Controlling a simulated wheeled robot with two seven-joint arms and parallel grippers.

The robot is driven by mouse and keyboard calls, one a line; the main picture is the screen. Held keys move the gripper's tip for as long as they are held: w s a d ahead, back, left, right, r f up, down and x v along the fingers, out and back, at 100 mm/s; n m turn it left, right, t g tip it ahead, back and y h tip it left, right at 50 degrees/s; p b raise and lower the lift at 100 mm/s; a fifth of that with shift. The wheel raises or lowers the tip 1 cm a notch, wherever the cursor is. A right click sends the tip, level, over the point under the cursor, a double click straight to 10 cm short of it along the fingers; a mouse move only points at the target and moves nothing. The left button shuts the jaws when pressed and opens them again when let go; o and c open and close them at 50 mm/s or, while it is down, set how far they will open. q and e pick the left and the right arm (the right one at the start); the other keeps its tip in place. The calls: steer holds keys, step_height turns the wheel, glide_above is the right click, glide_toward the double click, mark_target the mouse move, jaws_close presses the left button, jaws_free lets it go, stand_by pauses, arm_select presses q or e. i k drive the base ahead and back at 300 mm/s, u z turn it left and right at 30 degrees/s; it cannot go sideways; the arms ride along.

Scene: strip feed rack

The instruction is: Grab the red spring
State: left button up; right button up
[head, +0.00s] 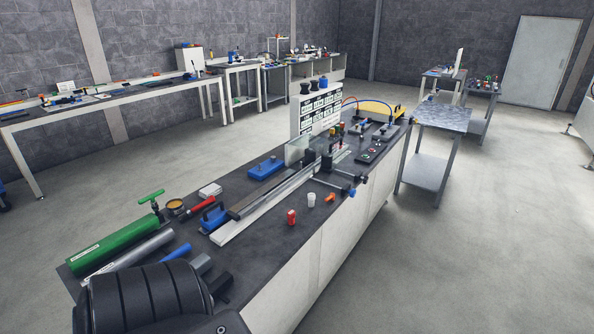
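A small red upright piece (291,217) stands on the dark bench top near its front edge, left of a white cup. It is the likeliest red spring, but it is too small to make out any coils. A longer red-handled tool (203,205) lies further left on the bench. A black ribbed part of my own body fills the bottom left corner. No gripper fingers can be made out in the head view, and nothing is seen touching the red piece.
The white cup (311,200) and an orange piece (330,197) stand close by on the right. A long metal rail (265,205) runs behind the red piece. A green cylinder (113,245) and a blue block (265,168) lie on the bench. Bare bench top surrounds the red piece.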

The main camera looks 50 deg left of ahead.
mark_target(291, 214)
steer(key=u, duration=0.6)
steer(key=i, duration=0.7)
steer(key=u, duration=1.15)
steer(key=i, duration=0.35)
steer(key=z, duration=1.9)
steer(key=i, duration=2.4)
steer(key=u, duration=3.05)
